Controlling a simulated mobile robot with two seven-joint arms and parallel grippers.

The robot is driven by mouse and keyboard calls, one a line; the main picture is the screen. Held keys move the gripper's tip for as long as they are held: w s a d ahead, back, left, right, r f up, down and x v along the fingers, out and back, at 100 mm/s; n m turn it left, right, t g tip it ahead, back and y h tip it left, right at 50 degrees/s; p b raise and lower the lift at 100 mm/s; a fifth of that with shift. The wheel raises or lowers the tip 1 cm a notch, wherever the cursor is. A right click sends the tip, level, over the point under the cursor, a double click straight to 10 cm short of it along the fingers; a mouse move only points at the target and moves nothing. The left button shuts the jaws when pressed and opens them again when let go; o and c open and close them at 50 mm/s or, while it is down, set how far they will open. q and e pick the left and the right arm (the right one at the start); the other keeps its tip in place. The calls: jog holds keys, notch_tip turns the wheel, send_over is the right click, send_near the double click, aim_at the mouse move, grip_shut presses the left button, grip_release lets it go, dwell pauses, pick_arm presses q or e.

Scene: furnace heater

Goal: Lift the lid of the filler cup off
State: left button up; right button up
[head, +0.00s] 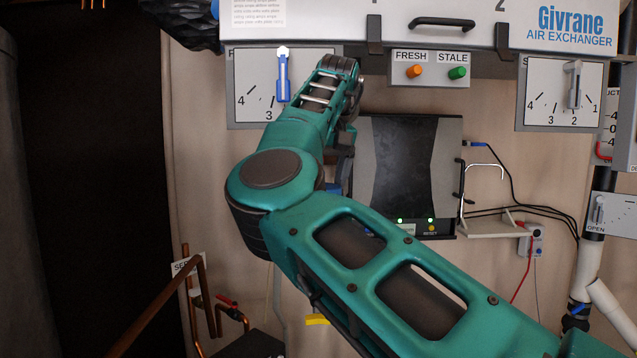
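I cannot make out the filler cup or its lid in the head view. My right arm comes in from the lower right and crosses the middle of the picture, hiding much of the wall behind it. My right gripper (341,168) seems to hang below the wrist, mostly hidden behind the forearm. Its fingers do not show clearly, so I cannot tell whether it is open or holds anything. My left gripper is not in view.
The air exchanger (560,40) spans the top. A left dial (258,100), right dial (545,105), orange button (414,71) and green button (457,73) sit below it. A dark panel (415,160) is behind my arm. Copper pipes (190,290) with a red-handled valve (228,300) stand lower left.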

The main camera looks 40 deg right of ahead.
jog(key=shift+r, duration=0.25)
jog(key=shift+r, duration=2)
